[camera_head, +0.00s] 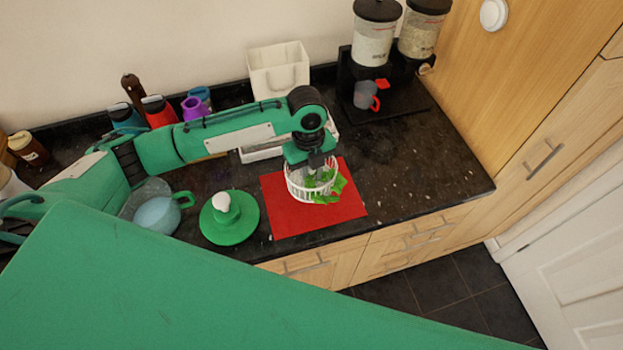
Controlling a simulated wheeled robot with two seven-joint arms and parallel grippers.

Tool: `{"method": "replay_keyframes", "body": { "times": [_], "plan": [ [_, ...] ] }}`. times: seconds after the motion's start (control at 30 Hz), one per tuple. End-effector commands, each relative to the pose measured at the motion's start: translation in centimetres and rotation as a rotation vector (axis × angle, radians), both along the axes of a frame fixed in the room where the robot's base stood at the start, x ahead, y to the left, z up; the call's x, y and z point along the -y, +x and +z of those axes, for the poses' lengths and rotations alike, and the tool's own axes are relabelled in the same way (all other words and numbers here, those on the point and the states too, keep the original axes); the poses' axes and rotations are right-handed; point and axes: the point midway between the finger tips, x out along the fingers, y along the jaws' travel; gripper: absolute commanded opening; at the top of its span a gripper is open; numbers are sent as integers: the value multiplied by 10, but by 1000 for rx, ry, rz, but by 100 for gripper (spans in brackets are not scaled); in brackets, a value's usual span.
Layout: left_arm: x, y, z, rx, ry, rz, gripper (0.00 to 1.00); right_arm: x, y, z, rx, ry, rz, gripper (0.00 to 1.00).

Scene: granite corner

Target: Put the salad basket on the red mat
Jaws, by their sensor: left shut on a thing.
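The salad basket (297,188) is a white slatted basket with green leaves (328,190) in it, some of them hanging over its right side. It shows over the middle of the red mat (287,217), which lies flat near the counter's front edge. My left gripper (317,169) comes down from above and is shut on the salad basket, at its upper part. The fingertips are partly hidden. I cannot tell whether the basket's bottom touches the mat. My right gripper is not in view.
A green lid (229,220) with a white knob lies left of the mat. A clear bowl with a green handle (158,210) stands further left. A white bag (279,70) and cereal dispensers (374,45) stand behind. The counter right of the mat is clear.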

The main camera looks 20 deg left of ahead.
Motion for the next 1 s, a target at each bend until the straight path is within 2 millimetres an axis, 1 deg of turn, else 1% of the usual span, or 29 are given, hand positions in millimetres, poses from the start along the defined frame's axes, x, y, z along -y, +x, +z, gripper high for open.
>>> {"method": "replay_keyframes", "body": {
  "times": [0.03, 0.27, 0.4, 0.5, 0.83, 0.87, 0.9, 0.97, 1.0],
  "plan": [
    [0, 0, -5, -2, -1, 1, 0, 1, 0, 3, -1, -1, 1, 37],
    [0, 0, -22, -1, -1, 1, 0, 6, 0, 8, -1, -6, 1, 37],
    [1, 0, -43, -3, 0, 3, 0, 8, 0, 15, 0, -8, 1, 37],
    [1, 0, -54, -2, -1, 1, 0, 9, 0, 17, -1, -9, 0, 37],
    [0, 0, -58, 1, -1, 1, 0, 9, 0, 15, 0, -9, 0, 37],
    [0, 0, -59, 1, -1, 1, 23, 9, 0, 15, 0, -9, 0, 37],
    [0, 0, -58, 1, -1, 1, 31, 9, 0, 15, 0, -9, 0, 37],
    [0, 0, -58, 1, -1, 1, 43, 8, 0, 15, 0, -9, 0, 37],
    [0, 0, -58, 1, -1, 1, 43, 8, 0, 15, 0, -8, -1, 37]
  ]
}}
